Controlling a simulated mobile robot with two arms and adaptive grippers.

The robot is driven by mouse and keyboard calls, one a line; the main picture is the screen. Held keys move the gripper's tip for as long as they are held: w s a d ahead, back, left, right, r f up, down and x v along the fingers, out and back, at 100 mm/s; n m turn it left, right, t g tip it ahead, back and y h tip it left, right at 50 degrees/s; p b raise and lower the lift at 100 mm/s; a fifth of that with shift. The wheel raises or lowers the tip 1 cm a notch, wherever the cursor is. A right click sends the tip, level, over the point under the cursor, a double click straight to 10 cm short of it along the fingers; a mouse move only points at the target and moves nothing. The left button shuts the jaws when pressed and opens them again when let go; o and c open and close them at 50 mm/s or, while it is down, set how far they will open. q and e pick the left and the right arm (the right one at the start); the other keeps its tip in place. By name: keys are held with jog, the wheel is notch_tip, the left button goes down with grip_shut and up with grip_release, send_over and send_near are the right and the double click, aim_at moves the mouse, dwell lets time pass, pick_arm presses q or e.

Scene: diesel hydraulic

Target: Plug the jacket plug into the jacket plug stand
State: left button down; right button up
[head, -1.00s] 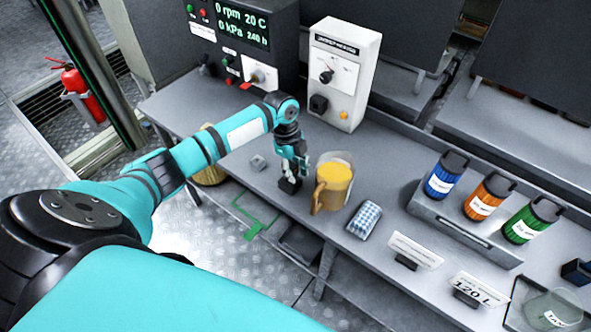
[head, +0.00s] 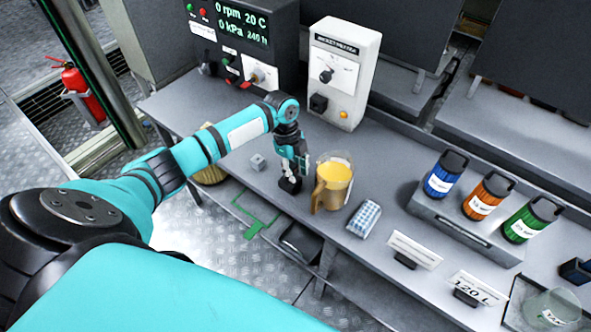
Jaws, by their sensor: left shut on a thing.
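A white preheater box (head: 341,82) with a black socket (head: 318,103) stands behind the gripper. My right gripper is out of view.
The jug (head: 332,186) of yellow liquid stands close right of the gripper, with a blue-white cloth (head: 364,219) beyond it. Blue (head: 446,175), orange (head: 488,196) and green (head: 531,218) canisters stand on a raised rack at right. A dark control panel (head: 243,40) stands at back left.

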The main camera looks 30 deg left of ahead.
pick_arm(q)
jog(key=shift+f+b, duration=0.75)
jog(key=shift+f, duration=0.75)
dwell(0.4)
jog(key=c, duration=1)
grip_release()
jog(key=shift+o, duration=0.2)
jog(key=r, duration=0.4)
jog(key=a+r, duration=0.1)
jog(key=r, duration=0.3)
jog(key=a+r, duration=0.1)
jog(key=r, duration=0.3)
jog(key=shift+w+a, duration=0.1)
jog(key=shift+a, duration=0.1)
jog(key=shift+f, duration=0.1)
